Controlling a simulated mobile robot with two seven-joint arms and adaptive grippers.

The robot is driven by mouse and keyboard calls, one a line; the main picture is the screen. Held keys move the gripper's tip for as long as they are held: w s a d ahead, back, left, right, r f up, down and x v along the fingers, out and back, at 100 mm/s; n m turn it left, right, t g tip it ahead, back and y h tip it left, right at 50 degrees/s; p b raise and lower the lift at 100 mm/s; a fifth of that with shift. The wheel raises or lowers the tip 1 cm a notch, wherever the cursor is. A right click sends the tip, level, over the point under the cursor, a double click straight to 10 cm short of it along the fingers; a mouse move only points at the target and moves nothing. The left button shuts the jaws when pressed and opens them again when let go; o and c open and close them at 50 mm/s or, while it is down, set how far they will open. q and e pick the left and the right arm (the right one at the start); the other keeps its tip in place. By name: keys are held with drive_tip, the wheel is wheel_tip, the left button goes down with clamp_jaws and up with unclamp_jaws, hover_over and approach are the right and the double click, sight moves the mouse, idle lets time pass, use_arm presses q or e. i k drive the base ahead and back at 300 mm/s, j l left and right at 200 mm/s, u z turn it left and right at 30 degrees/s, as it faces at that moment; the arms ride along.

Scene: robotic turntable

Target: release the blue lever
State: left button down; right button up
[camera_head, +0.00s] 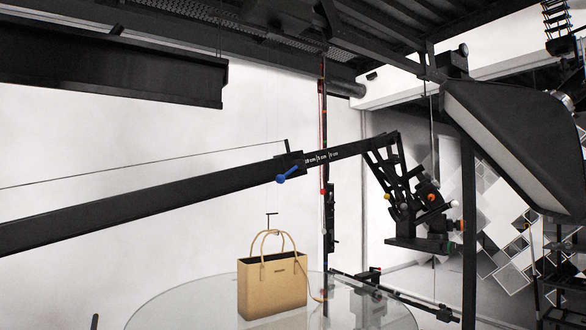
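The blue lever (287,174) is a small blue handle on a black clamp (290,162) that sits around the long black beam. It points down and to the left from the clamp. The beam (150,200) slopes up from the lower left to a jointed black mount (405,190) with coloured knobs. White centimetre marks show on the beam just right of the clamp. Neither of my grippers shows in the head view, and nothing is seen touching the lever.
A tan handbag (272,287) stands on a round glass turntable (185,310) below the beam. A large softbox light (520,140) hangs at the right. A dark panel (110,65) hangs at the upper left. A thin vertical pole (324,215) stands behind the beam. The space around the lever looks clear.

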sight(298, 164)
drive_tip(key=i+l+u, duration=0.1)
drive_tip(key=i+l, duration=0.55)
drive_tip(key=i, duration=0.1)
